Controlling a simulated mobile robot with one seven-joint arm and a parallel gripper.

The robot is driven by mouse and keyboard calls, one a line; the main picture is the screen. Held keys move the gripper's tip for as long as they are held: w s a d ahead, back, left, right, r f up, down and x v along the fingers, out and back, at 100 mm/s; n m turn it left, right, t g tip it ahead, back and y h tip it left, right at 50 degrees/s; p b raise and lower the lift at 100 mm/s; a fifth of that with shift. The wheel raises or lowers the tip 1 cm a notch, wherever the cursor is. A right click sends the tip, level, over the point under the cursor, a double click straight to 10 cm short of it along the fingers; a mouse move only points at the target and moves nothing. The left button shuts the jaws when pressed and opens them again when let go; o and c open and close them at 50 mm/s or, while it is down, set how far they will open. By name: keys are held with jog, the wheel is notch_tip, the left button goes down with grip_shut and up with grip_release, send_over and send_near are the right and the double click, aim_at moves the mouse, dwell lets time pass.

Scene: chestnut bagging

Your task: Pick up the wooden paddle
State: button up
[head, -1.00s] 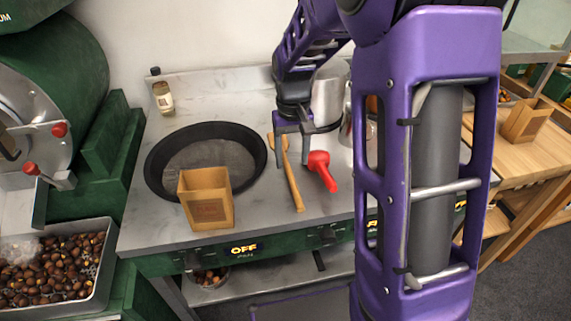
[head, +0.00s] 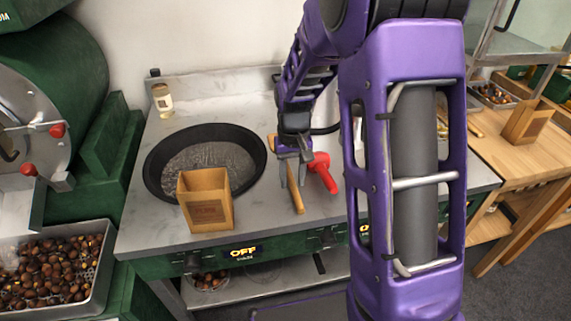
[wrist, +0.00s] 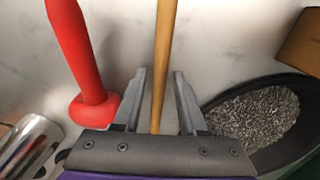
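The wooden paddle (head: 296,196) lies on the steel counter, right of the black pan, its handle toward the front edge. My gripper (head: 293,178) is over the paddle. In the wrist view, the paddle's handle (wrist: 165,50) runs between the two open fingers of my gripper (wrist: 158,85), with a gap on each side. The handle passes out of sight behind the gripper body. I cannot tell how far the fingertips are above the counter. My gripper hides part of the paddle in the head view.
A red-handled tool (head: 322,172) lies close to the right of the paddle. A metal pot (wrist: 28,145) shows in the wrist view. The counter's front right is clear.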

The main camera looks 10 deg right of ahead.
grip_shut()
